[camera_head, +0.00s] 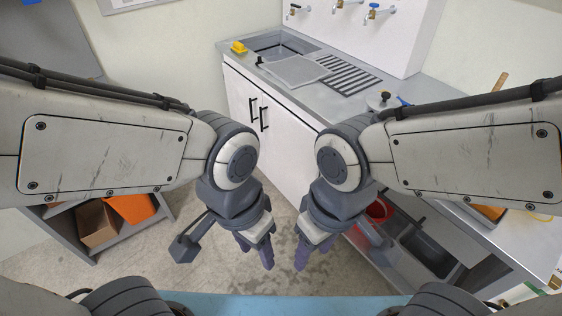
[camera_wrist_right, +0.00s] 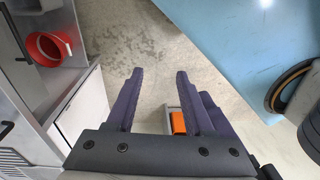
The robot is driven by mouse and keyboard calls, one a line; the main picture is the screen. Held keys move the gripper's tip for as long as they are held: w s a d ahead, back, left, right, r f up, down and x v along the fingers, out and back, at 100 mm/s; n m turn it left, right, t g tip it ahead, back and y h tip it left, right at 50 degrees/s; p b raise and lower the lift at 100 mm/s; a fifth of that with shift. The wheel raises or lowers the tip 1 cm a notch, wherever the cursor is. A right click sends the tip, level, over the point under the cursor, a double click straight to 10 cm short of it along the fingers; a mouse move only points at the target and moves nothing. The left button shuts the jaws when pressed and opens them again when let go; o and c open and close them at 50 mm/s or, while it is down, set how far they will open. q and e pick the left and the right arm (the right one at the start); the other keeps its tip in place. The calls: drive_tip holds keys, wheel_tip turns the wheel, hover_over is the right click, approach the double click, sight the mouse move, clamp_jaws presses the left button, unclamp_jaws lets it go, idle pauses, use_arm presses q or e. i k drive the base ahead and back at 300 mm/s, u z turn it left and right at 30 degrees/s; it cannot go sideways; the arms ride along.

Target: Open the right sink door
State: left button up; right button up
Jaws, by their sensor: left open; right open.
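The right sink door (camera_head: 285,150) is a white panel under the sink counter in the head view, and it looks closed. Its black vertical handle (camera_head: 264,118) is beside the left door's handle (camera_head: 253,109). My arms hide part of the door's right side. My left gripper (camera_head: 256,252) is open and empty above the floor, apart from the doors. My right gripper (camera_head: 313,254) is open and empty, in front of the cabinet and away from the handle. In the right wrist view its fingers (camera_wrist_right: 159,75) are spread with only floor and distant items between them.
The counter holds a sink basin (camera_head: 280,46) and a yellow sponge (camera_head: 238,47). A red bucket (camera_head: 377,211) sits on the open shelf at right. A low shelf with a cardboard box (camera_head: 97,222) stands at left. A blue surface (camera_head: 270,306) is at the bottom. Floor between is clear.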

sight(292, 167)
drive_tip(key=u, duration=0.5)
drive_tip(key=i, duration=1.2)
drive_tip(key=z, duration=0.45)
